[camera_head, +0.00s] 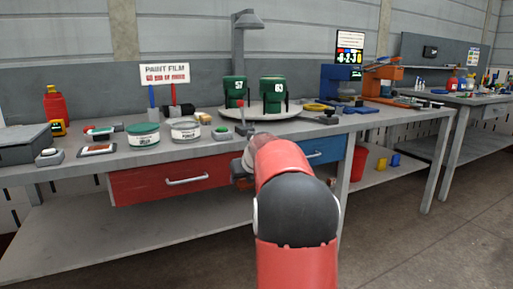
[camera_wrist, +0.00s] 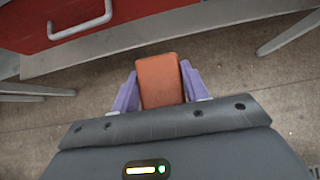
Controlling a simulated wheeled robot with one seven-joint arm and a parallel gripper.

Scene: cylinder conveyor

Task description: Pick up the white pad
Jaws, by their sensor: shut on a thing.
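My gripper (camera_wrist: 159,84) is shut on an orange-brown block (camera_wrist: 160,72) with rounded corners, seen in the wrist view. The purple fingers press on its left and right sides, and it is held over the floor in front of the bench. In the head view my own arm hides the gripper and the block. I cannot make out a white pad for certain. A small pale tan block (camera_head: 203,118) and a green-and-yellow pad (camera_head: 221,133) lie on the bench, beyond and left of my arm.
The grey workbench (camera_head: 75,176) has a red drawer (camera_head: 165,180) and a blue drawer (camera_head: 325,150). A green-labelled tin (camera_head: 143,136), a white tin (camera_head: 185,131) and a round turntable (camera_head: 262,112) with two green canisters stand on top. The floor at right is clear.

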